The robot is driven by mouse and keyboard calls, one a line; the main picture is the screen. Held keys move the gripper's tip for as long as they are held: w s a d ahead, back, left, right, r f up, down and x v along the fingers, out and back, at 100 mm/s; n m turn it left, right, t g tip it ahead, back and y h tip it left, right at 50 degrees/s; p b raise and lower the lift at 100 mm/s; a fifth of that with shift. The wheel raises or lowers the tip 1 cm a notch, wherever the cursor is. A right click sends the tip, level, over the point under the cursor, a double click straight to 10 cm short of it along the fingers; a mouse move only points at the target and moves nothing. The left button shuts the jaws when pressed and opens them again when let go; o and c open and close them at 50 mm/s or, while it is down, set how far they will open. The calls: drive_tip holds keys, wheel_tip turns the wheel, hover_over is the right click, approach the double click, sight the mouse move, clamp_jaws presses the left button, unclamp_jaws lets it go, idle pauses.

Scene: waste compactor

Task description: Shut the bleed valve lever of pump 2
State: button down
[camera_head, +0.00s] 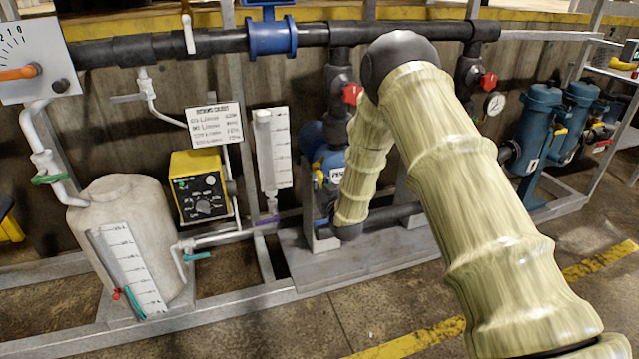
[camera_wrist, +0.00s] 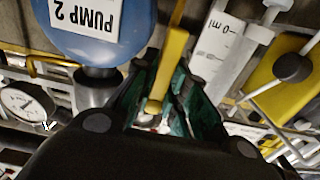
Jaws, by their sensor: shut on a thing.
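The blue pump housing (camera_wrist: 65,25) carries an upside-down "PUMP 2" label (camera_wrist: 84,14) at the upper left of the wrist view. It shows partly behind my arm in the head view (camera_head: 325,158). A yellow lever (camera_wrist: 170,65) runs steeply between the fingers of my gripper (camera_wrist: 166,90) in the wrist view. The fingers have green inner pads, and my gripper is shut on the lever. The lever's lower end lies deep between the fingers, near a pale metal fitting. In the head view my arm hides the lever and most of the gripper.
A round gauge (camera_wrist: 27,103) lies left in the wrist view. A white scaled column (camera_head: 272,150) and a yellow control box (camera_head: 201,187) stand left of the pump. Red-handled valves (camera_head: 352,94) hang from the black overhead pipe (camera_head: 215,41). The front floor is clear.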

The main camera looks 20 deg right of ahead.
drive_tip(key=shift+m, duration=0.3)
drive_tip(key=m, duration=0.4)
drive_tip(key=shift+a+r, duration=0.1)
drive_tip(key=shift+a, duration=0.3)
drive_tip(key=shift+a+r+m+b, duration=0.25)
drive_tip(key=shift+r+m+b, duration=0.15)
drive_tip(key=shift+m, duration=1.8)
drive_tip(key=shift+a+r+m+b, duration=0.25)
drive_tip(key=shift+m+b, duration=0.25)
drive_tip(key=shift+m, duration=1.7)
drive_tip(key=shift+a+r+m+b, duration=0.2)
drive_tip(key=shift+r+m+b, duration=0.25)
drive_tip(key=shift+m, duration=1.75)
drive_tip(key=c, duration=1.4)
unclamp_jaws()
drive_tip(key=shift+s, duration=0.1)
